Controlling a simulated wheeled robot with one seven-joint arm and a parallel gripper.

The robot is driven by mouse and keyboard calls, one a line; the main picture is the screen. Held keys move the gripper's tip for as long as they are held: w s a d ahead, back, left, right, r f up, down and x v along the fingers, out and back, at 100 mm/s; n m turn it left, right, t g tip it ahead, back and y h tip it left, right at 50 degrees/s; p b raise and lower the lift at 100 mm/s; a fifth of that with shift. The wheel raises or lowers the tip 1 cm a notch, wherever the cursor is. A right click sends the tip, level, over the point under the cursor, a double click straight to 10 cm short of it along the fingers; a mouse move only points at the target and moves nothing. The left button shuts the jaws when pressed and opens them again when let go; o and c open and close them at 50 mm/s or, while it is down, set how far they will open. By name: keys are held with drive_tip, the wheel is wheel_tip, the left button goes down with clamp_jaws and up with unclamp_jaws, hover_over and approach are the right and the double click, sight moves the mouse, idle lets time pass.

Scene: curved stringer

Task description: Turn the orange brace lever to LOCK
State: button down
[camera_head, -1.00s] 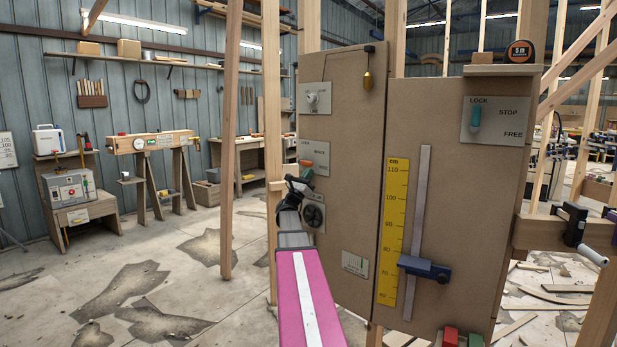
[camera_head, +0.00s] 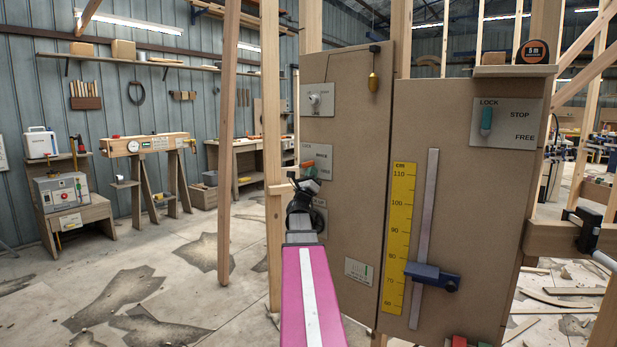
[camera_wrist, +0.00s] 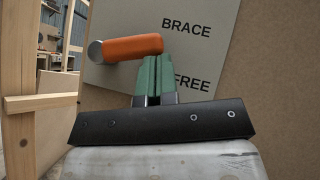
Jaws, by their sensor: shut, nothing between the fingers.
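The orange brace lever (camera_wrist: 133,47) shows close up in the wrist view. It runs from a round grey pivot at left to the right, its free end toward the word BRACE, with FREE below. In the head view the lever (camera_head: 308,163) is small, on a grey plate (camera_head: 326,166) at the panel's left edge. My gripper (camera_wrist: 158,62) is shut and empty. Its green fingertips are together just below the lever's free end and overlap its lower edge; whether they touch it I cannot tell. The LOCK label is out of the wrist view.
A teal lever (camera_head: 487,120) points to LOCK on the panel's upper right plate. A knob plate (camera_head: 317,99) is above the brace plate. A hanging brass weight (camera_head: 373,82) and a blue slider (camera_head: 432,276) are on the panel. A wooden post (camera_head: 272,130) stands close left.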

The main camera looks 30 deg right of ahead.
wheel_tip(320, 180, up, 3)
drive_tip(key=n+t+y, duration=0.1)
drive_tip(key=n+y, duration=0.1)
drive_tip(key=n, duration=0.1)
drive_tip(key=n+t+y, duration=0.2)
drive_tip(key=n+y, duration=0.1)
drive_tip(key=n, duration=0.1)
drive_tip(key=shift+s+f, duration=0.1)
drive_tip(key=shift+f, duration=0.05)
drive_tip(key=shift+w+a+r+n+y, duration=0.1)
drive_tip(key=shift+w+r+n+y, duration=0.15)
drive_tip(key=shift+r+n+y, duration=0.55)
drive_tip(key=shift+w+r+n+y, duration=0.3)
drive_tip(key=shift+n+y, duration=0.75)
drive_tip(key=shift+n, duration=0.4)
drive_tip(key=shift+w+a+r+n+y, duration=0.1)
drive_tip(key=shift+w+r+n+y, duration=0.3)
drive_tip(key=shift+n+y, duration=0.65)
drive_tip(key=shift+s+r, duration=0.1)
drive_tip(key=shift+s, duration=0.05)
drive_tip(key=shift+w+r+n+g+y, duration=0.4)
drive_tip(key=shift+r+n, duration=0.1)
drive_tip(key=shift+n, duration=0.5)
drive_tip(key=shift+w+a+r+n+g+y, duration=0.1)
drive_tip(key=shift+w+r+n+g+y, duration=0.2)
drive_tip(key=shift+n+y, duration=0.15)
drive_tip(key=shift+w+a+r+n, duration=0.15)
drive_tip(key=shift+w+n, duration=0.1)
drive_tip(key=shift+w, duration=0.15)
drive_tip(key=shift+w+r, duration=0.1)
